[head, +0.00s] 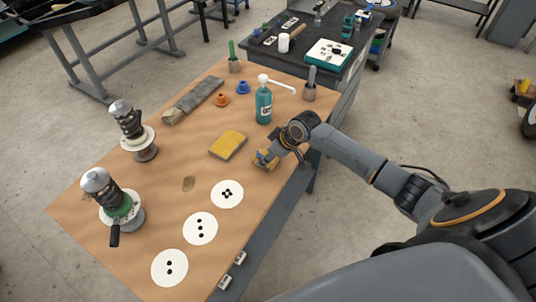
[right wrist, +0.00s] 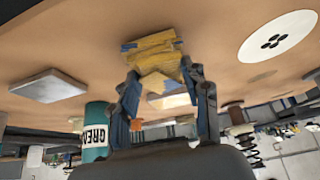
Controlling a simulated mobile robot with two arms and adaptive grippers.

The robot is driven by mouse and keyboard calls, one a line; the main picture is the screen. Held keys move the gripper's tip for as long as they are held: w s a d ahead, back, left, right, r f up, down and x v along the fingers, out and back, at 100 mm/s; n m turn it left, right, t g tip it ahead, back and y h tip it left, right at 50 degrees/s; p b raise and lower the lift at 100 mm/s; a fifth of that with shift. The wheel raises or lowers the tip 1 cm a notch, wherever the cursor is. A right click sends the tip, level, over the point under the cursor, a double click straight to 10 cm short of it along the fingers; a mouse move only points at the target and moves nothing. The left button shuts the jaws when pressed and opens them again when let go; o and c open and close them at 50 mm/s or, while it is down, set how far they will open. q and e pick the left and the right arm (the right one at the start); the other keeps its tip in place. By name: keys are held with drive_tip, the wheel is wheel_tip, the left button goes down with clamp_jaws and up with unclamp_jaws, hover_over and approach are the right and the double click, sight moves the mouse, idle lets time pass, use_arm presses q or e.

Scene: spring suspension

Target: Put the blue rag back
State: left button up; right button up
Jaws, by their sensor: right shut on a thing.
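My right gripper (head: 268,156) is low over the wooden table's right edge, seen from above in the head view. In the right wrist view its two dark fingers (right wrist: 160,85) are shut on a crumpled yellow cloth (right wrist: 153,47) with small blue bits at its edges. The cloth shows beside the gripper in the head view (head: 264,163), partly hidden. I see no plainly blue rag. A flat yellow pad (head: 229,144) lies on the table just left of the gripper. My left gripper is out of view.
A teal grease bottle (head: 264,105) stands behind the gripper, also in the right wrist view (right wrist: 95,132). White discs (head: 227,194) lie in front. Two spring assemblies (head: 134,135) (head: 112,200) stand at left.

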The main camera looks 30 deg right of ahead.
drive_tip(key=shift+f, duration=0.2)
drive_tip(key=o, duration=1)
drive_tip(key=shift+r, duration=0.1)
drive_tip(key=shift+r, duration=0.25)
drive_tip(key=b+v, duration=0.1)
drive_tip(key=v, duration=1)
drive_tip(key=shift+s+d+r, duration=0.1)
drive_tip(key=shift+s+r, duration=0.1)
drive_tip(key=shift+r, duration=0.15)
